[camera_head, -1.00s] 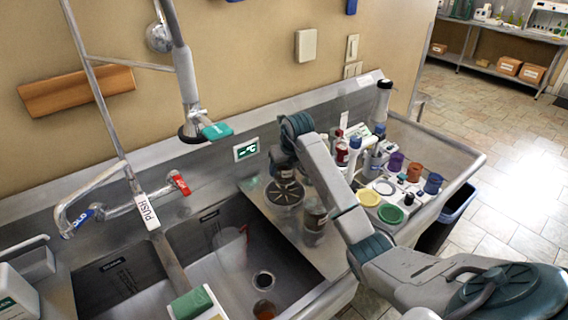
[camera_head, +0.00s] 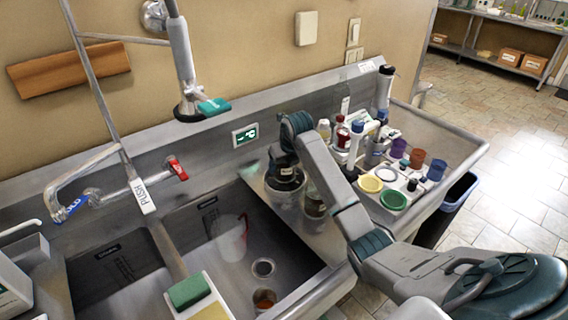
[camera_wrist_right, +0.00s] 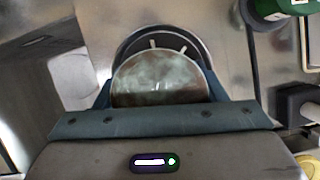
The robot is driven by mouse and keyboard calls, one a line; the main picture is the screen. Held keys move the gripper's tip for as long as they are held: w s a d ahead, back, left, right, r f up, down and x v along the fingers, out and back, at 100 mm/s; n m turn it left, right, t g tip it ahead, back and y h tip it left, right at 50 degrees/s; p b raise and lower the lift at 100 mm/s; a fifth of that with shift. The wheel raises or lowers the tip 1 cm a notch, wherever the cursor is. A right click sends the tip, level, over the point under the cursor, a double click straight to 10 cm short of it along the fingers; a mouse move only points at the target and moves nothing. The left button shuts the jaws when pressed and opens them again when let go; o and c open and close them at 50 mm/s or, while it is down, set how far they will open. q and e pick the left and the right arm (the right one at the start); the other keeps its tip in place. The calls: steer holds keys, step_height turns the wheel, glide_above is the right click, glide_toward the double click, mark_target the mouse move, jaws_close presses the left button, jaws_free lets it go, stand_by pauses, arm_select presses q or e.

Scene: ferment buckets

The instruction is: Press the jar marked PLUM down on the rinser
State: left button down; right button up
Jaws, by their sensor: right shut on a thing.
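My right gripper (camera_head: 284,160) is shut on a clear glass jar (camera_head: 286,175) above the round rinser on the steel drainboard. In the right wrist view the jar's pale round end (camera_wrist_right: 160,78) sits between the fingers, with the dark ring of the rinser (camera_wrist_right: 150,36) showing behind it. The jar looks to be at or just over the rinser; I cannot tell if they touch. No PLUM label is readable. A second jar (camera_head: 314,206) stands on the drainboard close by, partly behind my right arm. My left gripper is out of view.
A sink with two basins lies to the left, holding a clear pitcher (camera_head: 232,240). A green sponge (camera_head: 190,290) is at the front. Bottles (camera_head: 342,132) and colored cups (camera_head: 418,158) crowd the right side. A faucet (camera_head: 190,70) hangs above.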

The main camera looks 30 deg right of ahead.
steer(key=shift+f+b, duration=0.7)
steer(key=shift+f, duration=0.4)
stand_by(1.2)
steer(key=shift+r, duration=0.15)
stand_by(0.6)
steer(key=shift+r+p, duration=2.7)
steer(key=shift+r, duration=1.25)
steer(key=shift+f, duration=0.15)
